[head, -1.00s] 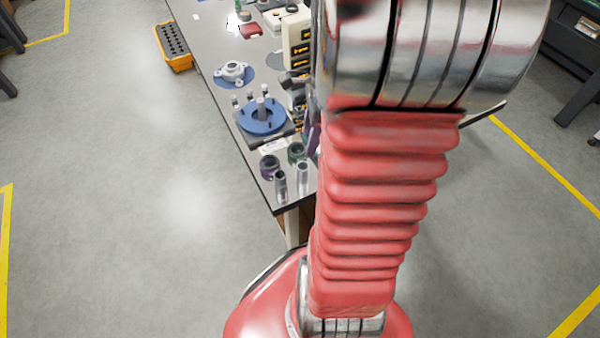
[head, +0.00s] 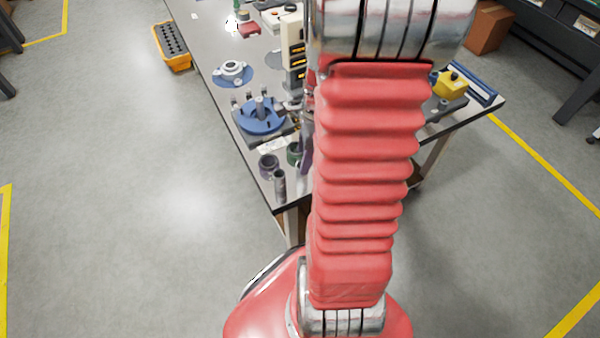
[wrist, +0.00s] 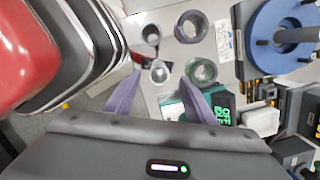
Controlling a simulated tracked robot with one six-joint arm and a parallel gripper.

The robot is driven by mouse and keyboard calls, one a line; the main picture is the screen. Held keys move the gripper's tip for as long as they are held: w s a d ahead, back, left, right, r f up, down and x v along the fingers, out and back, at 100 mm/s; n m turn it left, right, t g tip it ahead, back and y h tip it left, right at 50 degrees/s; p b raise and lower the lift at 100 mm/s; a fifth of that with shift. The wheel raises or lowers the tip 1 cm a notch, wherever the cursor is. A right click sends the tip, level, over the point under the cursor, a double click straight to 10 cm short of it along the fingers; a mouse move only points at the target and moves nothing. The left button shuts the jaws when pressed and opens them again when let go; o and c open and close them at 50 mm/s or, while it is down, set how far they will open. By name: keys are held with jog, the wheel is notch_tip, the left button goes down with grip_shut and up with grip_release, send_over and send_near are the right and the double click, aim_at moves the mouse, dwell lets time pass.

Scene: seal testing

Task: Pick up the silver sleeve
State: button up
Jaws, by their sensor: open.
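A bright silver sleeve (wrist: 158,72) stands near the table edge in the wrist view, seen from above between my fingertips. In the head view my arm hides it. My gripper (wrist: 161,80) is open, with one purple finger on each side of the sleeve in the picture. I cannot tell whether the fingertips are level with it or still above it. A darker grey sleeve (wrist: 150,35) stands beside it; it also shows at the table's near corner in the head view (head: 280,187). In the head view the gripper is mostly hidden behind my arm.
A purple ring (wrist: 190,27) and a green ring (wrist: 201,71) stand close to the sleeves. A blue round fixture (head: 262,116) is farther up the table (head: 208,52). A yellow object (head: 450,84) lies right of my arm. Open floor is left of the table.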

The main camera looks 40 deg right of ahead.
jog(key=shift+w+a+f, duration=0.1)
jog(key=shift+a+f, duration=0.05)
jog(key=shift+f, duration=1.15)
jog(key=shift+w+a+f, duration=0.1)
jog(key=shift+a+f, duration=0.05)
jog(key=shift+f, duration=1.1)
grip_shut()
jog(key=shift+r, duration=0.1)
notch_tip(320, 180, up, 10)
